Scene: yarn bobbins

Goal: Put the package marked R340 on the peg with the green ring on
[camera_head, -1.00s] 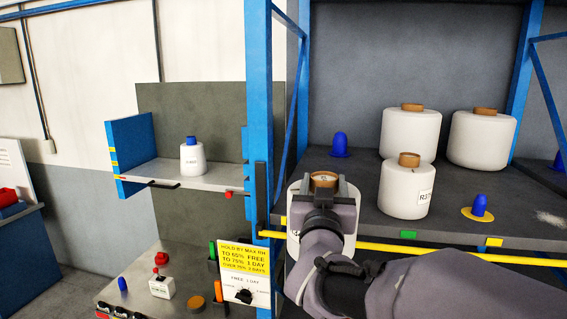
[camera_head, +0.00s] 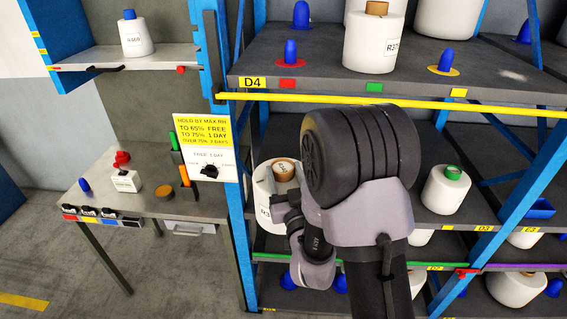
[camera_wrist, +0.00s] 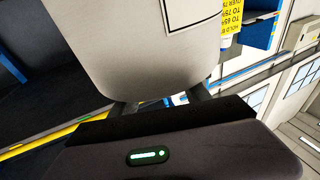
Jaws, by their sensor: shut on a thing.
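My gripper (camera_head: 285,203) is shut on a white yarn package (camera_head: 265,190) with a brown core top, held in front of the rack below the yellow rail. Its label is partly covered; only the start, like "R3", shows. The same package fills the upper middle of the wrist view (camera_wrist: 140,45), with only a label edge visible. Another white package (camera_head: 372,45), marked roughly "R37", stands on the upper shelf above a green tag (camera_head: 374,87). Any peg or ring under it is hidden. I see no green ring around a bare peg.
On the upper shelf, a blue peg with a red ring (camera_head: 290,57) and one with a yellow ring (camera_head: 444,63) stand bare. A lower shelf holds a package with a green core top (camera_head: 448,190). The blue rack post (camera_head: 233,170) and yellow rail (camera_head: 400,103) are close to my arm.

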